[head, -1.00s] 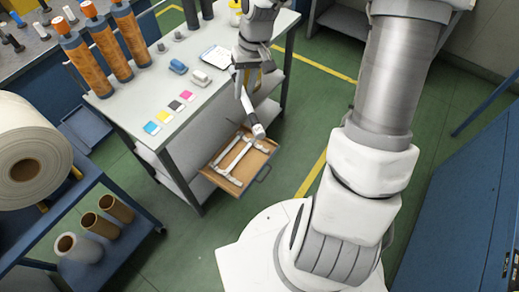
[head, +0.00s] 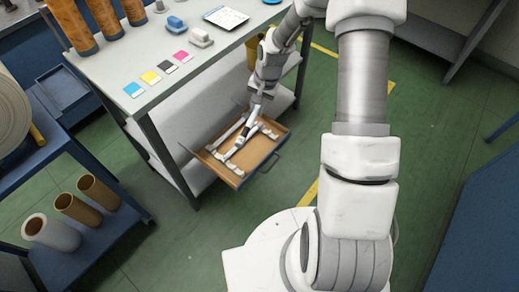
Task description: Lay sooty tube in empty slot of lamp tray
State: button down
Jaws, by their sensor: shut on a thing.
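The lamp tray (head: 258,157) is a shallow brown drawer-like tray with a handle, standing out from the workbench at mid-picture in the head view. White tubes and small white holders lie in it. My gripper (head: 257,105) is low over the tray's back part, fingers pointing down. It is shut on the sooty tube (head: 246,133), a pale tube with a dark patch, which slants down toward the tray's front left. The gripper hides its upper end. I cannot tell whether the tube touches the tray, and the empty slot is not clear.
The workbench (head: 150,70) above the tray carries orange rolls, colour cards, a tablet and small blocks. A blue cart (head: 100,240) with brown and white cores stands at left. The green floor in front of the tray is clear.

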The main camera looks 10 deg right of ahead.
jog(key=f+m+b, duration=0.1)
jog(key=f+b, duration=0.2)
jog(key=f, duration=0.4)
jog(key=w+f+m+b, duration=0.1)
jog(key=f+b, duration=0.3)
jog(key=f, duration=0.3)
jog(key=d+f+m+b, duration=0.1)
jog(key=f+b, duration=0.2)
jog(key=f, duration=0.4)
jog(key=shift+w+d+m+t+h+b, duration=0.1)
jog(key=shift+w+m+t+h+b, duration=0.2)
jog(key=shift+w, duration=0.1)
jog(key=shift+f+b, duration=1.5)
jog(key=shift+f, duration=0.65)
jog(key=c, duration=0.7)
grip_release()
jog(key=shift+o, duration=0.2)
jog(key=shift+r, duration=0.1)
notch_tip(320, 180, up, 17)
jog(key=s+d+p, duration=0.2)
jog(key=p, duration=0.3)
jog(key=shift+s+p, duration=0.4)
